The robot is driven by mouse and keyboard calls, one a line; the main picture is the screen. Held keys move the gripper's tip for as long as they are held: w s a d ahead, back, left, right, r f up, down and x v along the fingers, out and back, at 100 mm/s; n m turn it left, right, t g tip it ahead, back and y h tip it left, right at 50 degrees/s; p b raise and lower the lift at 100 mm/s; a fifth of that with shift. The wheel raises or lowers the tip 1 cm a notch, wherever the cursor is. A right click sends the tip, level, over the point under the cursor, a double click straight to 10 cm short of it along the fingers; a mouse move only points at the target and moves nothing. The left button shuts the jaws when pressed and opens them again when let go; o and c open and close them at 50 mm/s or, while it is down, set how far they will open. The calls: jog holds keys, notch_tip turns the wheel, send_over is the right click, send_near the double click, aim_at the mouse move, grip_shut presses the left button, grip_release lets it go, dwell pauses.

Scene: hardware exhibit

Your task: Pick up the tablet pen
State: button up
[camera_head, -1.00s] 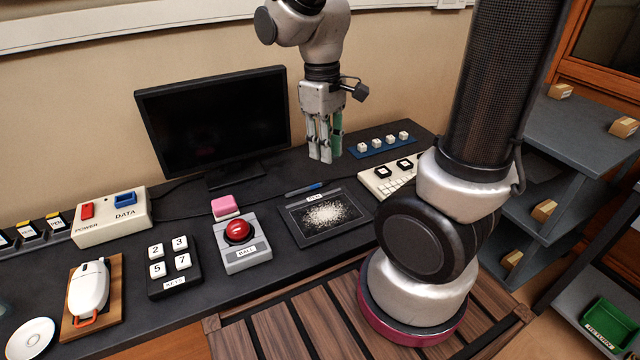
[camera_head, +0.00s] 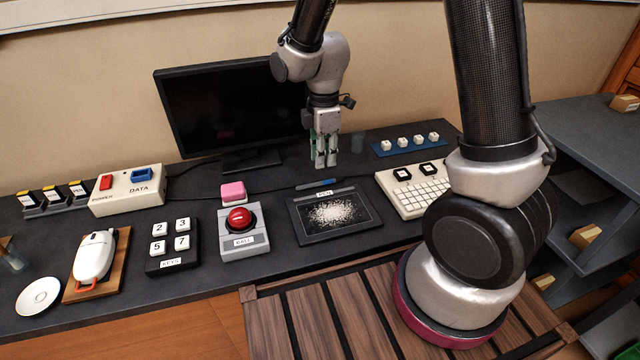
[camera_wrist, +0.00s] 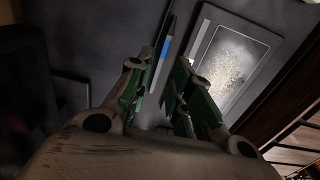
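The tablet pen (camera_head: 316,185) is thin, dark and blue. It lies along the far edge of the dark tablet (camera_head: 296,211), which has a pale speckled patch on its screen. My gripper (camera_head: 326,163) is above the desk, just beyond the pen, pointing down. In the wrist view the pen (camera_wrist: 163,58) runs in line with the gap between the green-padded fingers of my gripper (camera_wrist: 160,90), which are apart. The pen's lower end reaches into that gap in the picture. I see no contact with the pen. The tablet (camera_wrist: 205,45) is to the right.
A black monitor (camera_head: 230,112) stands behind and left of my gripper. A red button box (camera_head: 258,246) with a pink block (camera_head: 233,190) behind it is left of the tablet. A white keyboard (camera_head: 410,203) is to the right, with a blue strip of white cubes (camera_head: 381,151) behind it.

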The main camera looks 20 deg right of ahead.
aim_at(323, 181)
jog(key=f, duration=0.7)
jog(key=shift+s, duration=0.2)
jog(key=shift+c, duration=0.3)
grip_shut()
